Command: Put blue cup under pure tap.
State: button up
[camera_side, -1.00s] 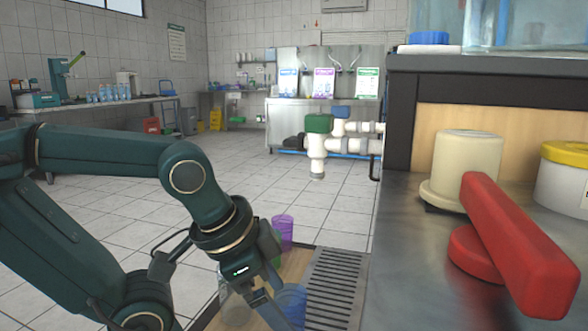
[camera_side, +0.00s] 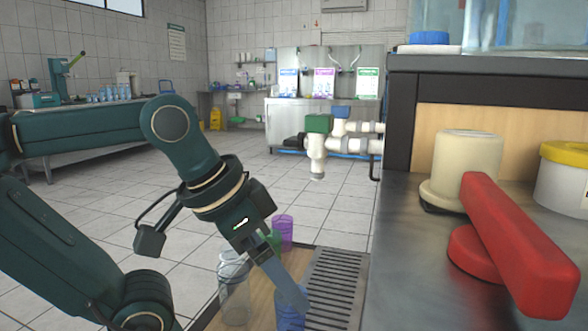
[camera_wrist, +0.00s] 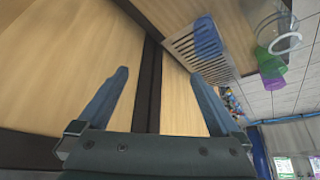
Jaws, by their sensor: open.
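The blue cup (camera_side: 290,317) is at the bottom of the side view, at the drip grate's (camera_side: 338,270) left edge, partly behind my finger. In the wrist view the blue cup (camera_wrist: 207,38) shows against the grate (camera_wrist: 180,46), beyond my right-hand finger and not between the fingers. My gripper (camera_side: 298,300) is tilted down beside the cup. In the wrist view my gripper (camera_wrist: 160,76) is open and empty. A green-handled tap (camera_side: 318,125) and a blue-handled tap (camera_side: 340,112) on white pipes stand above and beyond the grate. I cannot tell which is the pure tap.
A clear cup (camera_side: 234,292), a green cup (camera_side: 273,240) and a purple cup (camera_side: 284,231) stand on the wooden board left of the grate. A metal counter with a large red handle (camera_side: 515,245) fills the right side.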

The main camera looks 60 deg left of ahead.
jog(key=s+a+f+m+g+y, duration=0.1)
jog(key=a+f+m+g+y, duration=0.25)
jog(key=m, duration=0.35)
notch_tip(320, 180, up, 3)
jog(key=m+t+y, duration=0.5)
jog(key=m+y, duration=0.3)
jog(key=m, duration=0.8)
send_over(290, 311)
jog(key=shift+m, duration=0.3)
jog(key=f, duration=1.5)
jog(key=shift+w+a+f, duration=0.2)
jog(key=shift+a+f, duration=0.05)
jog(key=shift+a, duration=0.15)
jog(key=shift+x, duration=2.6)
jog(key=c, duration=1.4)
